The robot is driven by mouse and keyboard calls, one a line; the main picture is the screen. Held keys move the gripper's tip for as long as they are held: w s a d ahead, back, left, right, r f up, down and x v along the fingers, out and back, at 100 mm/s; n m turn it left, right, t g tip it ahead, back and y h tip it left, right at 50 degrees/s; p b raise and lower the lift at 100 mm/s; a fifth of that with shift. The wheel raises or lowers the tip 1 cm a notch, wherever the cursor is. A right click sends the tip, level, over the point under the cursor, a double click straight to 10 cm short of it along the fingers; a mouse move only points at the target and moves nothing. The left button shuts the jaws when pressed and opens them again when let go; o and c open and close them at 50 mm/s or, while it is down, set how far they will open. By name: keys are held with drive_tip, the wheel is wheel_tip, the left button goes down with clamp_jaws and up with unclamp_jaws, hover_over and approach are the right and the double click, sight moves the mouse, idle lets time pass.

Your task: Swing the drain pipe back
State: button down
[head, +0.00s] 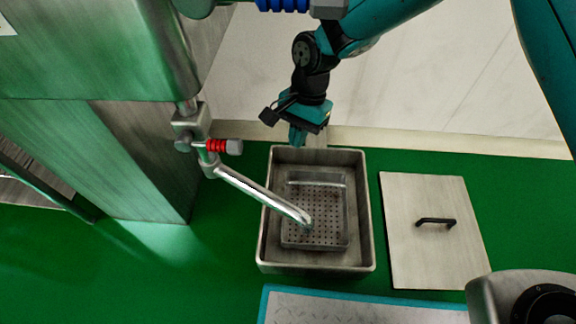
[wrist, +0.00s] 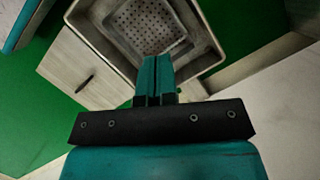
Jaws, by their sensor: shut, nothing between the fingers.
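The drain pipe (head: 262,193) is a shiny metal tube in the head view. It runs from a valve with a red handle (head: 224,146) on the machine's side, slanting down to the right. Its bent end is over the perforated basket in the steel sink (head: 266,235). My gripper (head: 297,136) is shut and empty, at the far edge of the sink, to the right of the valve and apart from the pipe. In the wrist view the closed teal fingers (wrist: 155,75) point at the sink (wrist: 115,50). The pipe cannot be made out there.
The steel machine body (head: 140,150) stands at the left. A flat lid with a black handle (head: 432,245) lies right of the sink on the green floor. A blue-edged plate (head: 360,310) lies in front. A pale ledge (head: 450,143) runs behind the sink.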

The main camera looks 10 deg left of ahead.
sight(256, 194)
drive_tip(key=s+a+f+b, duration=0.2)
drive_tip(key=s+f+b, duration=0.4)
drive_tip(key=f+b, duration=0.2)
drive_tip(key=shift+a+f, duration=0.35)
drive_tip(key=shift+f, duration=0.55)
drive_tip(key=shift+s+r, duration=0.1)
drive_tip(key=shift+s, duration=0.1)
